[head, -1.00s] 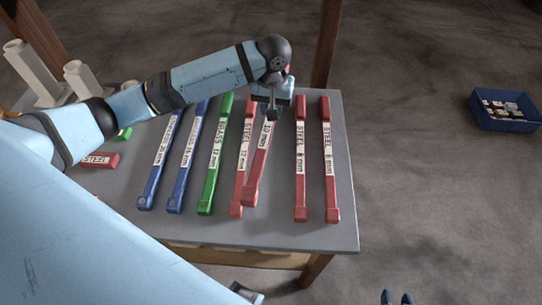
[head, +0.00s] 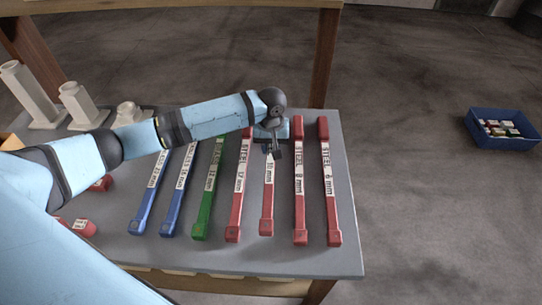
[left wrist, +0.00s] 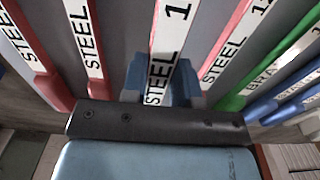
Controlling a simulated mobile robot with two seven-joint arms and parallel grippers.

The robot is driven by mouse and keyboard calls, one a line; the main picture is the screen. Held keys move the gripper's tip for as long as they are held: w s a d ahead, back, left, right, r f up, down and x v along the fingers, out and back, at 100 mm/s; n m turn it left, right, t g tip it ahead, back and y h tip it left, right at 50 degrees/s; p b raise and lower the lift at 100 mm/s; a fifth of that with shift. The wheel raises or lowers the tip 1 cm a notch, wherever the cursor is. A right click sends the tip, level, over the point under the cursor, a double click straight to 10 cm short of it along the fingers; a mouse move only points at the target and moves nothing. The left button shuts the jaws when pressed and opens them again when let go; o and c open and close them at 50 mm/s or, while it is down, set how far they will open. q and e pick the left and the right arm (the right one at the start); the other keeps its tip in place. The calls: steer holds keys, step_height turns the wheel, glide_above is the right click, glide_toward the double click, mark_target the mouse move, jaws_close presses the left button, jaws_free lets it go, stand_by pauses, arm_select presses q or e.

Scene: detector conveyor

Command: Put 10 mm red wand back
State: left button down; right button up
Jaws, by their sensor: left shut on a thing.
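The 10 mm red wand (head: 267,190) has a white label and lies lengthwise between the red 12 mm steel wand (head: 237,195) on its left and the red 8 mm steel wand (head: 300,190) on its right. My left gripper (head: 271,146) is shut on it near its far end and hides that end. In the left wrist view, the wand's label (left wrist: 170,45) runs between the two blue-grey fingers (left wrist: 162,78). The wand is roughly parallel to its neighbours. I cannot tell whether it touches the grey table (head: 345,225). My right gripper is not in view.
A red 6 mm wand (head: 328,190) lies furthest right. A green wand (head: 210,195) and two blue wands (head: 178,195) lie to the left. A blue bin (head: 502,130) is on the floor at right.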

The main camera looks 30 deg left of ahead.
mark_target(271, 157)
arm_select(q)
step_height(271, 157, down, 4)
steer(key=shift+f, duration=0.25)
steer(key=c, duration=0.9)
jaws_free()
step_height(271, 157, up, 11)
steer(key=shift+f, duration=0.15)
steer(key=shift+r, duration=0.75)
